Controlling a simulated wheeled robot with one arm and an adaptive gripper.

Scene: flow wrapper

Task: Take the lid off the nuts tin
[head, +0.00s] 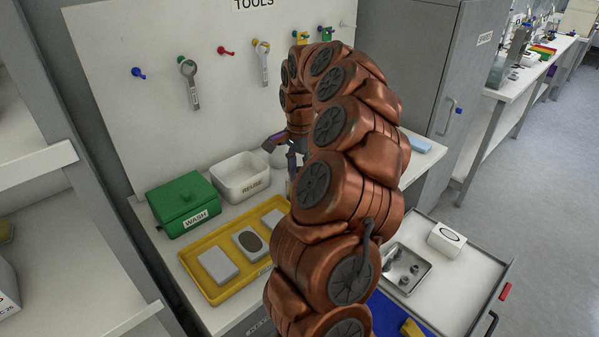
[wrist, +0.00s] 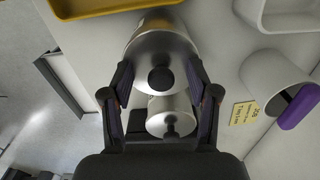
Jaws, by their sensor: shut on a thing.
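In the wrist view a silver metal tin (wrist: 160,22) shows with a round lid (wrist: 145,62) and a black knob (wrist: 161,80) facing the camera. My gripper (wrist: 161,72) has its two dark fingers on either side of this lid, shut on it. Whether the lid is seated on the tin or raised cannot be told. A smaller silver tin (wrist: 168,106) with a dark knob shows just below it, between the fingers. No name shows on either tin. In the head view my arm hides most of the gripper and the tins.
A white cup-like thing (wrist: 268,72) with a purple part and a yellow label (wrist: 243,113) are to the right. The yellow tray (head: 186,261), green WASH box (head: 184,203) and white REUSE bin (head: 262,191) share the bench. An open drawer (head: 465,290) is at right.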

